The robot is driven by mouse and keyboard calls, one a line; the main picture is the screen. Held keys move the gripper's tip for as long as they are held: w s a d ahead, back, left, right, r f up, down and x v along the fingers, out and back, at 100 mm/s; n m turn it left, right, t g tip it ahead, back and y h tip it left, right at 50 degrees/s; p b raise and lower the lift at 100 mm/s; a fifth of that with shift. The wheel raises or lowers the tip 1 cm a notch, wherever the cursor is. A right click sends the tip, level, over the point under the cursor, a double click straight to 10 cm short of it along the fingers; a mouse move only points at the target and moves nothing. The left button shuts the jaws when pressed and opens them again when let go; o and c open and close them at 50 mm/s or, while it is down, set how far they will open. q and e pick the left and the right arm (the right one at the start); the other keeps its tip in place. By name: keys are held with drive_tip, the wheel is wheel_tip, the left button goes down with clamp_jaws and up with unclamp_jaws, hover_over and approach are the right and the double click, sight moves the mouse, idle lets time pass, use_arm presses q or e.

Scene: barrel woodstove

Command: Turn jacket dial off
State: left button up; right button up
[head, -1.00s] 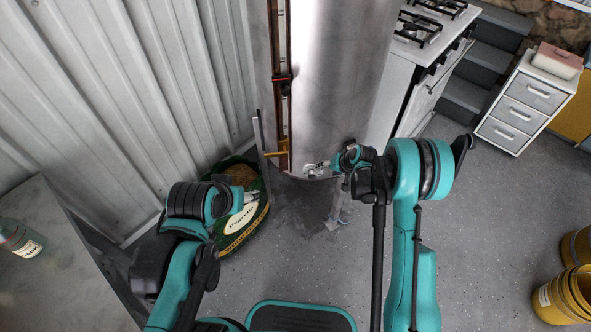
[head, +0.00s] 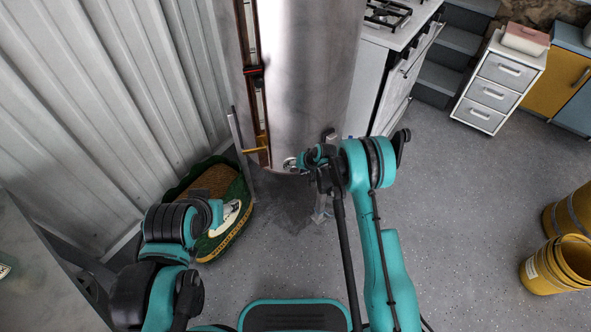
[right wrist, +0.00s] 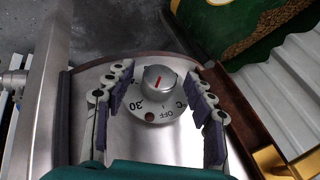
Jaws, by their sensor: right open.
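The jacket dial is a round silver knob (right wrist: 159,79) with a red line on top. It sits on a disc (right wrist: 154,105) marked "30", "OFF" and "°C", which reads upside down in the right wrist view; a dark red dot lies near "OFF". The dial shows small at the bottom of the tall metal cylinder (head: 305,75) in the head view (head: 290,163). My right gripper (right wrist: 159,73) is open, its purple-padded fingers on both sides of the knob, with gaps visible. My left gripper is at the left by the sack; its fingers are not clear.
A yellow-handled valve (head: 256,150) is beside the cylinder. A stove (head: 385,60) and drawer unit (head: 495,85) stand right, yellow buckets (head: 555,265) far right. Floor between is clear.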

drive_tip(key=c, duration=1.2)
drive_tip(key=shift+o, duration=0.2)
drive_tip(key=shift+a+r+n+h, duration=0.1)
drive_tip(key=shift+a+n+h, duration=0.05)
drive_tip(key=shift+h, duration=0.45)
drive_tip(key=shift+a+n+h, duration=0.1)
drive_tip(key=shift+n+h, duration=0.05)
drive_tip(key=shift+h, duration=0.45)
drive_tip(key=shift+a+n+h, duration=0.2)
drive_tip(key=shift+n+h, duration=0.2)
drive_tip(key=shift+h, duration=1.6)
drive_tip(key=o, duration=1.2)
drive_tip(key=shift+c, duration=0.2)
